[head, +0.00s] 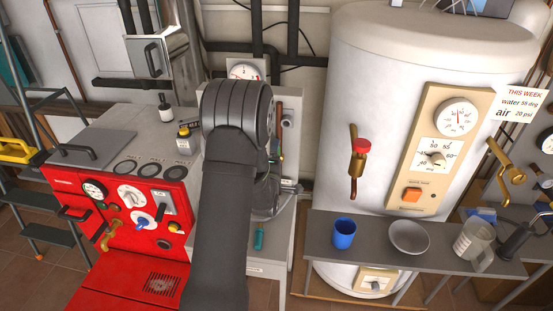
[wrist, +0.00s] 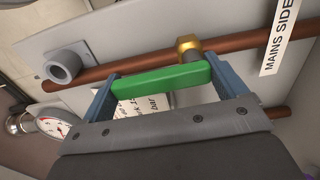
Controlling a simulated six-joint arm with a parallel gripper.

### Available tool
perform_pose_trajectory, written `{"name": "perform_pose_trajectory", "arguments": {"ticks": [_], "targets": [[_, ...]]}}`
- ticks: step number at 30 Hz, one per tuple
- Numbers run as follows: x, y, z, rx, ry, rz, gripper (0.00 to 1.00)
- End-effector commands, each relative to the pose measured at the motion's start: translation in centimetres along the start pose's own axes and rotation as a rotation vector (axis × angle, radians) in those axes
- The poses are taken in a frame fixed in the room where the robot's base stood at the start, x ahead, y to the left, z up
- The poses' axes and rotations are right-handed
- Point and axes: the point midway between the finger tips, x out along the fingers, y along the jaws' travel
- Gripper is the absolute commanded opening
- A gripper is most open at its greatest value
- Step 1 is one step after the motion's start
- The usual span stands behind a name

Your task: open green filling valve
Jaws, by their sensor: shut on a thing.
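The green filling valve handle (wrist: 160,80) is a flat green bar in the wrist view. In the head view my dark arm hides the gripper and the valve.
A grey clip (wrist: 62,66), a "MAINS SIDE" label (wrist: 279,35) and a gauge (wrist: 55,128) are close by. In the head view, the red boiler (head: 125,215) stands left of my arm; the white tank (head: 385,90) and grey bench (head: 375,241) stand right.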

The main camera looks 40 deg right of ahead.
Motion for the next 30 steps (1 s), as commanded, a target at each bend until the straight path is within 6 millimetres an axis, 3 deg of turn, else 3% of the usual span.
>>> {"name": "perform_pose_trajectory", "arguments": {"ticks": [5, 6, 7, 15, 19, 23, 30], "targets": [[0.0, 0.1, 0.0, -0.003, 0.001, 0.002, 0.49], [0.0, 0.1, 0.0, -0.003, 0.001, 0.002, 0.94], [0.0, 0.1, 0.0, -0.003, 0.001, 0.002, 1.0], [-0.1, 0.0, 0.0, -0.001, 0.0, 0.0, 1.0], [-1.2, -0.1, 0.0, -0.001, 0.0, -0.002, 1.0], [-3.6, 0.0, 0.0, -0.001, 0.0, -0.002, 1.0], [-9.4, 0.0, 0.0, -0.001, 0.0, -0.003, 1.0]]}}
